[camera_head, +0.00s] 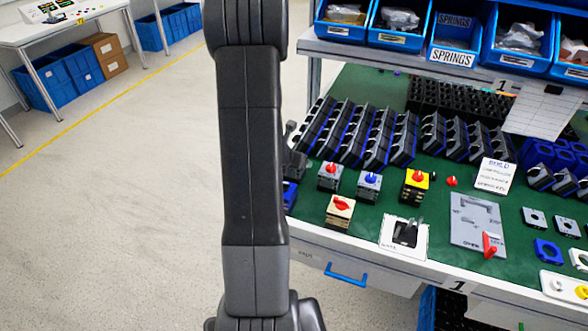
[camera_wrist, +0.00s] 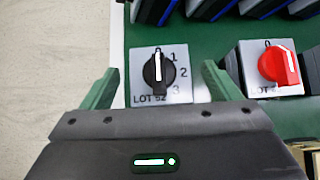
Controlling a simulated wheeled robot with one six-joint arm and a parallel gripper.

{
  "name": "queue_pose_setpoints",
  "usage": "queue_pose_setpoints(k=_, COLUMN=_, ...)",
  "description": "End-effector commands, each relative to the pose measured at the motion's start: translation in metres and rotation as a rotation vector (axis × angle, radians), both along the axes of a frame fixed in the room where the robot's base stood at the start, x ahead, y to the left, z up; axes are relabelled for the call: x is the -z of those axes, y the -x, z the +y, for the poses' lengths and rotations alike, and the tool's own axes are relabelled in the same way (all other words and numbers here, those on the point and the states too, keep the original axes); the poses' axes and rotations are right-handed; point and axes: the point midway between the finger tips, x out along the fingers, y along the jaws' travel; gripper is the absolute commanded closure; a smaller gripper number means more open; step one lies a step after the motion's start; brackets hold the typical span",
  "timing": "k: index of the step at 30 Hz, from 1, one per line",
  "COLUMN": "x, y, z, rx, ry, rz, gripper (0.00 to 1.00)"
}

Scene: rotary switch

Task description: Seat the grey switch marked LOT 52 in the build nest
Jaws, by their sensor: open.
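The grey switch marked LOT 52 (camera_wrist: 180,94) sits on the green bench mat in the wrist view, with a black knob and white pointer line turned toward 0. My gripper (camera_wrist: 160,75) is open, its green fingers on either side of the switch with gaps showing and nothing held. The depth between fingers and switch is hard to judge. In the head view my arm hides this switch. A white plate with a dark pocket and a metal lever (camera_head: 404,236) lies near the bench's front edge and looks like the build nest; its label is too small to read.
A grey switch with a red knob (camera_wrist: 279,68) stands just right of my gripper. Switches with blue (camera_head: 369,185), red-on-beige (camera_head: 340,211) and red-on-yellow (camera_head: 414,184) tops stand nearby. Racks of dark parts (camera_head: 375,135) fill the back. A grey slotted plate (camera_head: 478,218) with a red lever lies right.

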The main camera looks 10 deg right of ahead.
Motion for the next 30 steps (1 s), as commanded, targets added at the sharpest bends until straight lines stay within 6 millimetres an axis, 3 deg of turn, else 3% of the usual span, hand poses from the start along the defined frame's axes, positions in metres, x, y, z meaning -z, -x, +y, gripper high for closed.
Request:
queue_pose_setpoints(k=6, x=0.019, y=-0.017, z=-0.011, rx=-0.001, ry=0.000, rz=0.001, gripper=0.16)
queue_pose_setpoints(k=16, x=0.022, y=-0.020, z=-0.014, rx=0.000, ry=0.000, rz=0.000, gripper=0.16)
queue_pose_setpoints(k=24, x=0.022, y=-0.020, z=-0.014, rx=0.000, ry=0.000, rz=0.000, gripper=0.67)
queue_pose_setpoints(k=30, x=0.022, y=-0.020, z=-0.014, rx=0.000, ry=0.001, rz=-0.001, gripper=0.70)
